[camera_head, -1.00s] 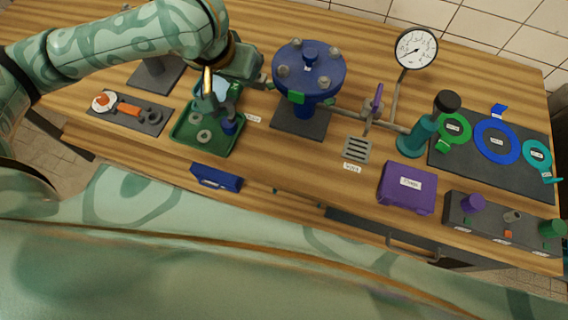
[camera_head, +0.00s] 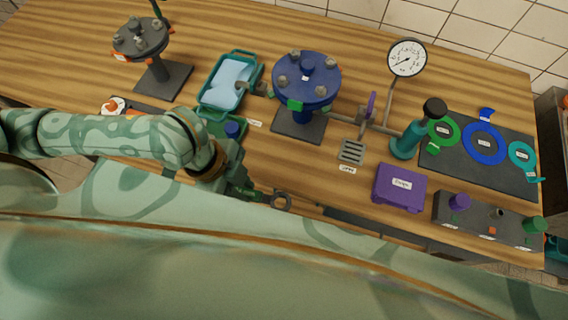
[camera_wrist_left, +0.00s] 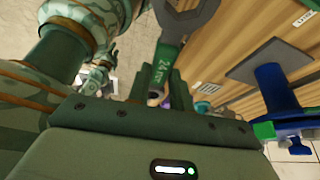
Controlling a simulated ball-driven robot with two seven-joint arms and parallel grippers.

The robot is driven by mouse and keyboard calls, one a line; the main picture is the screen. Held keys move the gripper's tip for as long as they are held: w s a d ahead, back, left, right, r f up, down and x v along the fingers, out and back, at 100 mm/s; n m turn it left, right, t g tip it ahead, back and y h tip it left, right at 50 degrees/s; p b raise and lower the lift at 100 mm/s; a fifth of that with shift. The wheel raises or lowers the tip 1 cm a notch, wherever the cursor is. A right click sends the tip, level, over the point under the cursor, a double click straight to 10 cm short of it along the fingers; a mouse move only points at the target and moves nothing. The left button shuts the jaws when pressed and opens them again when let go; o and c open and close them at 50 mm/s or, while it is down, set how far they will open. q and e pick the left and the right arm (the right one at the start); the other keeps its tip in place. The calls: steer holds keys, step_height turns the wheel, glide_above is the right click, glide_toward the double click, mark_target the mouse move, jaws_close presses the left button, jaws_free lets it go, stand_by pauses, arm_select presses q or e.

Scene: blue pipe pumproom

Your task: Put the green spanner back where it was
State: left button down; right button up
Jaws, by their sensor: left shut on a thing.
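My left gripper (camera_head: 238,190) is low at the bench's front edge, in front of the green tray. In the left wrist view it is shut on the green spanner (camera_wrist_left: 168,68), whose handle reads 24 mm. The spanner's grey head (camera_wrist_left: 188,14) points away from the gripper, toward the top of that view. In the head view a dark ring end (camera_head: 281,201) shows just right of the gripper at the bench edge; I cannot tell if it belongs to this spanner. My right gripper is not in view.
The green tray (camera_head: 236,150) is partly behind my left arm. A blue flanged vessel (camera_head: 306,78) stands behind it. A purple box (camera_head: 400,188) and a dark rack (camera_head: 488,222) are at the front right. A blue part (camera_wrist_left: 272,90) is close right of the gripper.

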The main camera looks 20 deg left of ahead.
arm_select(q)
steer(key=shift+w+d+m, duration=0.15)
steer(key=shift+d+m, duration=0.05)
steer(key=shift+m, duration=0.2)
steer(key=w+d+f+b, duration=0.1)
steer(key=w+f, duration=0.2)
steer(key=w, duration=0.1)
steer(key=w+d+f+b, duration=0.1)
steer(key=w+f+b, duration=0.1)
steer(key=w+f, duration=0.1)
steer(key=w+d+f+b, duration=0.1)
steer(key=w+f, duration=0.2)
steer(key=w, duration=0.3)
steer(key=shift+f, duration=0.2)
steer(key=shift+w+d+f+b, duration=0.15)
steer(key=shift+w+f+b, duration=0.05)
steer(key=shift+f+b, duration=0.15)
step_height(320, 180, down, 3)
steer(key=shift+r+b, duration=0.1)
steer(key=shift+b, duration=0.45)
steer(key=c, duration=1.3)
jaws_free()
